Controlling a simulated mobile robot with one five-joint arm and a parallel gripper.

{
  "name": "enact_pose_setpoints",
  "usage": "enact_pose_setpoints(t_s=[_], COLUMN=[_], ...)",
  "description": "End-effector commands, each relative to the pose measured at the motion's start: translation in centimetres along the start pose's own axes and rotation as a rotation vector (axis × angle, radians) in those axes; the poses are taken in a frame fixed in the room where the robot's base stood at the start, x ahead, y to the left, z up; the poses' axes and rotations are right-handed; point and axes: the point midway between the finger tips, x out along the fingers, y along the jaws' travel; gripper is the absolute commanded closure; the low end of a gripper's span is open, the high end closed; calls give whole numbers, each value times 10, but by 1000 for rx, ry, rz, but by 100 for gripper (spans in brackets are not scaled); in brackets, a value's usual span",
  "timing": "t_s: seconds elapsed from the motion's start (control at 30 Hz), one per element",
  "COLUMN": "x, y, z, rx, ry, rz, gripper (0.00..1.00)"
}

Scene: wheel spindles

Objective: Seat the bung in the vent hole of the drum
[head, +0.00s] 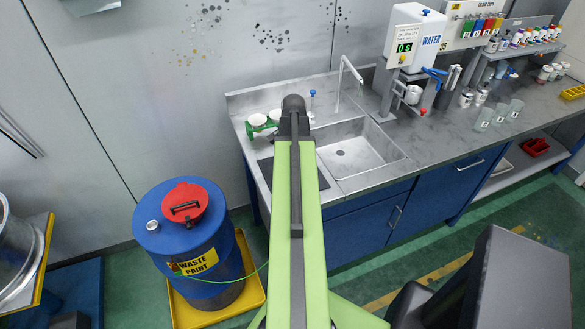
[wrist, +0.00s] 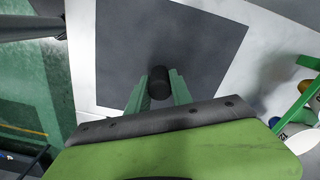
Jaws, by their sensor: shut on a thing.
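The bung (wrist: 159,83) is a small black cylinder. My gripper (wrist: 159,92) is shut on it, with one green finger on each side, above a dark mat in the wrist view. In the head view my arm reaches over the counter left of the sink; the fingers and bung cannot be told apart there. The blue drum (head: 182,236) stands on the floor to the left, with a yellow "WASTE PAINT" label and a red lid-like fitting (head: 186,203) on top. A small pale ring (head: 152,225) on the drum's top looks like the vent hole. The drum is outside the wrist view.
The drum stands in a yellow tray (head: 252,290). The dark mat (wrist: 130,50) lies on the counter beside the sink (head: 350,155). A water dispenser (head: 411,38) and several cups stand to the right.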

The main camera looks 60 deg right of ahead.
Motion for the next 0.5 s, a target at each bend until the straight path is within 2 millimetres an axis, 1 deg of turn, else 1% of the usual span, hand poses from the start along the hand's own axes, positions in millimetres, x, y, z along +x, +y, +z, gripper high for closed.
enact_pose_setpoints(t_s=[0.1,0.23,0.27,0.4,0.43,0.5], x=[-2,2,2,1,1,1], y=[-1,-2,-2,-2,-2,-2], z=[2,2,2,2,2,2], rx=[-3,-4,-4,-4,-4,-4], ry=[0,0,0,0,0,0], rz=[0,0,0,0,0,0], gripper=[100,100,72,54,52,52])
